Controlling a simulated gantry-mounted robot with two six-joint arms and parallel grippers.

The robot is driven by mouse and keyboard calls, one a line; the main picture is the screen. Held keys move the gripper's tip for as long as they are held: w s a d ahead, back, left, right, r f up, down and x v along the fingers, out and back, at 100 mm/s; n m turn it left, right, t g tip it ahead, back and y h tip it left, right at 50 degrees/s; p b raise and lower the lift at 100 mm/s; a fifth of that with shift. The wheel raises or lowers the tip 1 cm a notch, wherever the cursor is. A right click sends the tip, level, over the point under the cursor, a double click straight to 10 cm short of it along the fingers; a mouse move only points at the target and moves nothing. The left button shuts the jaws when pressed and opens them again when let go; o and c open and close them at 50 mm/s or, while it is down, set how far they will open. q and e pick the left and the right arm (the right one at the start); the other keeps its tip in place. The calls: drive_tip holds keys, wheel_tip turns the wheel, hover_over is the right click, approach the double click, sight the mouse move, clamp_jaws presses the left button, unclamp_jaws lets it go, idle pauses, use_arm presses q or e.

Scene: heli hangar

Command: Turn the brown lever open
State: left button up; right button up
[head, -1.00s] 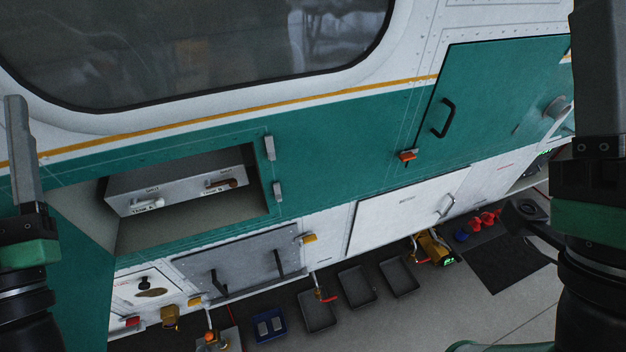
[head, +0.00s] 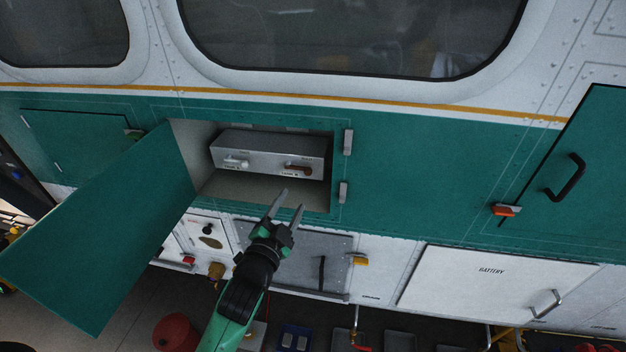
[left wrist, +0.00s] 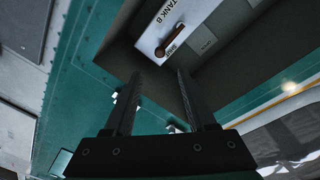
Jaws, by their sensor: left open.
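The brown lever (head: 298,169) sits on the front of a grey box (head: 265,145) inside an open compartment in the green hull, to the right of a white lever (head: 236,162). In the left wrist view the brown lever (left wrist: 174,40) shows beyond my fingers, on a pale face marked "TANK B". My left gripper (head: 284,200) is open and empty, just below and in front of the compartment opening. It points up towards the brown lever, and its fingers are apart from it. My right gripper is out of view.
The open green door (head: 105,235) hangs to the left of the compartment. Metal hinge or latch pieces (head: 347,142) stand at the opening's right edge.

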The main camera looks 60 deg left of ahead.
sight(307, 174)
use_arm(q)
drive_tip(key=x, duration=1.1)
drive_tip(key=shift+w+a+p, duration=0.1)
drive_tip(key=shift+w+p, duration=0.15)
drive_tip(key=shift+p, duration=0.05)
drive_tip(key=c, duration=0.8)
clamp_jaws()
